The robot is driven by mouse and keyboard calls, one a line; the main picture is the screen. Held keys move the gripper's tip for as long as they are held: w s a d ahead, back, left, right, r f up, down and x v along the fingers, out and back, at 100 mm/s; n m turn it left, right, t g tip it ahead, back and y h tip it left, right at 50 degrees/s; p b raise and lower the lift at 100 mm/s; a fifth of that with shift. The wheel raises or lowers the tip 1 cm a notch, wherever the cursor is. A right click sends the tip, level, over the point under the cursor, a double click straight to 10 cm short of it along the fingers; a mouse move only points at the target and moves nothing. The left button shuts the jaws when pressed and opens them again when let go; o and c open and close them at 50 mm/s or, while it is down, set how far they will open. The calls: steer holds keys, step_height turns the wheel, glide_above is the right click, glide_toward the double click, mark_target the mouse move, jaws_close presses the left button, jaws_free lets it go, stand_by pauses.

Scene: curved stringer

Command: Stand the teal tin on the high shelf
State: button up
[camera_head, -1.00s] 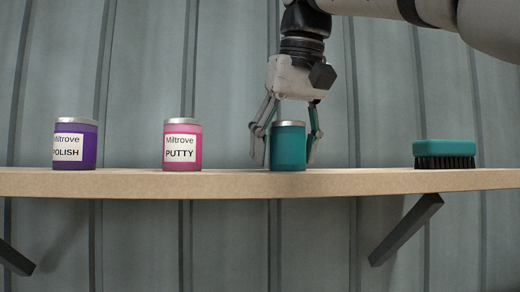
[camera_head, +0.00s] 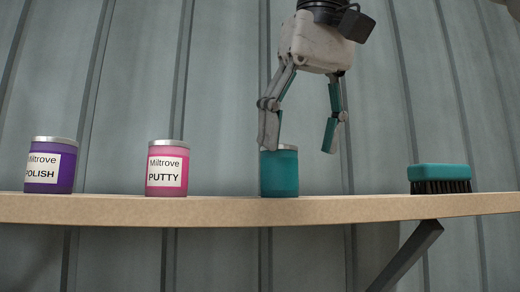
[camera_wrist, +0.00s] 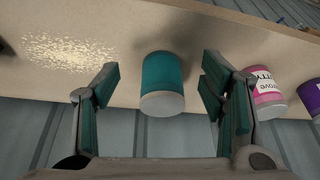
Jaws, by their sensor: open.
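The teal tin (camera_head: 279,173) stands upright on the wooden shelf (camera_head: 330,208), between the pink tin and the brush. It shows no label on the side facing the head camera. My gripper (camera_head: 300,145) is open and empty above the tin, its fingertips at about the height of the tin's top and slightly to the right of it. The left finger overlaps the tin's top edge in the head view. In the wrist view the teal tin (camera_wrist: 162,78) lies beyond and between the open fingers (camera_wrist: 160,80), apart from both.
A pink PUTTY tin (camera_head: 167,168) and a purple POLISH tin (camera_head: 50,165) stand to the left on the same shelf. A teal brush with dark bristles (camera_head: 440,179) sits to the right. A pale speckled patch (camera_wrist: 68,52) marks the shelf in the wrist view. Dark brackets (camera_head: 405,256) support the shelf.

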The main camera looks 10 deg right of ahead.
steer(key=s+d, duration=0.1)
steer(key=s, duration=0.5)
steer(key=shift+s+d, duration=0.2)
steer(key=shift+d, duration=0.05)
